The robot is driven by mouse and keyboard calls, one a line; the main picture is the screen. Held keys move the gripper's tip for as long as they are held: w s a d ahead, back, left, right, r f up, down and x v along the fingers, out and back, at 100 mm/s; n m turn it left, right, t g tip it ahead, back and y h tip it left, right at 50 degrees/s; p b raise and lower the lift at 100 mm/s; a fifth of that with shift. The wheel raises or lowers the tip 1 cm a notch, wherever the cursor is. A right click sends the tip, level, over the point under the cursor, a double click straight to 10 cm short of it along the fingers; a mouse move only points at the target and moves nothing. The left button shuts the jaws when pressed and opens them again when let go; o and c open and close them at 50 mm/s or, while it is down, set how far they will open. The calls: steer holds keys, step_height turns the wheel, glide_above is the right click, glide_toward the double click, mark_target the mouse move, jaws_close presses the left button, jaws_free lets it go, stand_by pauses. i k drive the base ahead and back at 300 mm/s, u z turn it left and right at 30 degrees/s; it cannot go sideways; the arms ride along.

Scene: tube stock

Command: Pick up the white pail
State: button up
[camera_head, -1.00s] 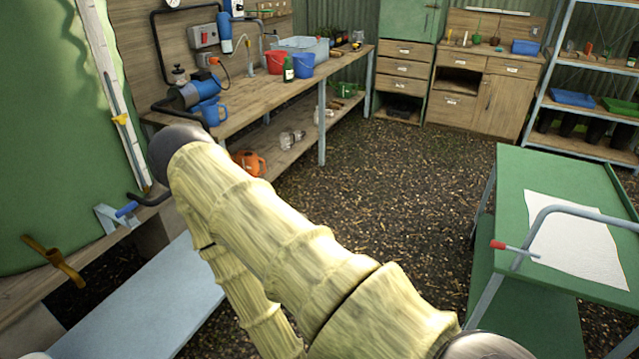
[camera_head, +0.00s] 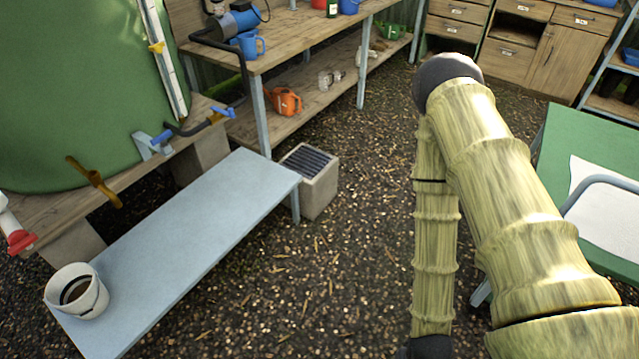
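A white pail (camera_head: 78,309) stands upright on the near left end of a low light-blue bench (camera_head: 195,232). It has a dark band or handle line around it, and its inside looks brownish. My arm, in a pale yellow ribbed sleeve, extends up the right side of the view, well apart from the pail. My gripper cannot be made out at the end of the arm.
A big green tank (camera_head: 75,90) with taps stands on a plank at left, behind the bench. A grey drain box (camera_head: 312,182) sits at the bench's far end. A workbench (camera_head: 285,45) is at the back, a green cart (camera_head: 560,140) at right. Gravel floor between is clear.

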mark_target(77, 290)
steer(key=u, duration=1.5)
steer(key=k, duration=0.35)
steer(key=u, duration=1.25)
steer(key=i, duration=1.4)
steer(key=z, duration=0.95)
steer(key=i, duration=0.2)
steer(key=z, duration=0.1)
